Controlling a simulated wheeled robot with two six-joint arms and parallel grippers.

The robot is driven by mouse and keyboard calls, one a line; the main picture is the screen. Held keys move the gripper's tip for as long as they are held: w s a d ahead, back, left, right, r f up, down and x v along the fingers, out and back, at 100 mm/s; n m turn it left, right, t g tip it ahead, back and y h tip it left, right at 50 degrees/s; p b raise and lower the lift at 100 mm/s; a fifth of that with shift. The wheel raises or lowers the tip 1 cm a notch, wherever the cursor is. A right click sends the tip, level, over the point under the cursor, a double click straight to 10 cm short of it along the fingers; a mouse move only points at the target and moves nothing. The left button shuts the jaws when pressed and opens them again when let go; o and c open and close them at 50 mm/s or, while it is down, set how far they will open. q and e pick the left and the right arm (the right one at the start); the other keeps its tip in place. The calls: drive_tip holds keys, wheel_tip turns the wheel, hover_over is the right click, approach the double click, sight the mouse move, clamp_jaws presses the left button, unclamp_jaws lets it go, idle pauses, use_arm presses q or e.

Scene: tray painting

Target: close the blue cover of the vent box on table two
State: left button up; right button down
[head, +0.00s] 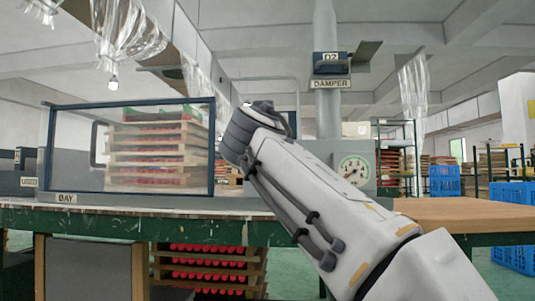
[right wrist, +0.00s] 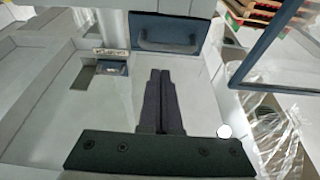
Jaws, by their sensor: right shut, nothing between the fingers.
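In the right wrist view, a dark blue panel with a bar handle (right wrist: 166,33) stands at the top, beyond my fingertips; it looks like the blue cover, but whether it is open or shut is unclear. My right gripper (right wrist: 160,78) is shut and empty, its fingers pointing toward the panel, with a gap between them in the picture. In the head view my right arm reaches up to the middle and the fingers are hidden behind the wrist. I cannot make out the vent box there; the arm may cover it. My left gripper is not in view.
A blue-framed clear bay panel (head: 130,193) stands on the left of the green-edged table (head: 100,226). A wooden top (head: 470,212) lies right.

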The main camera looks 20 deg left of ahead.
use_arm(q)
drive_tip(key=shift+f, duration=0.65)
use_arm(e)
drive_tip(key=shift+s+d+f, duration=0.25)
drive_tip(key=shift+s+f, duration=0.55)
drive_tip(key=shift+f, duration=0.25)
drive_tip(key=shift+s+d+f, duration=0.2)
drive_tip(key=shift+s+f, duration=0.55)
drive_tip(key=shift+f, duration=0.25)
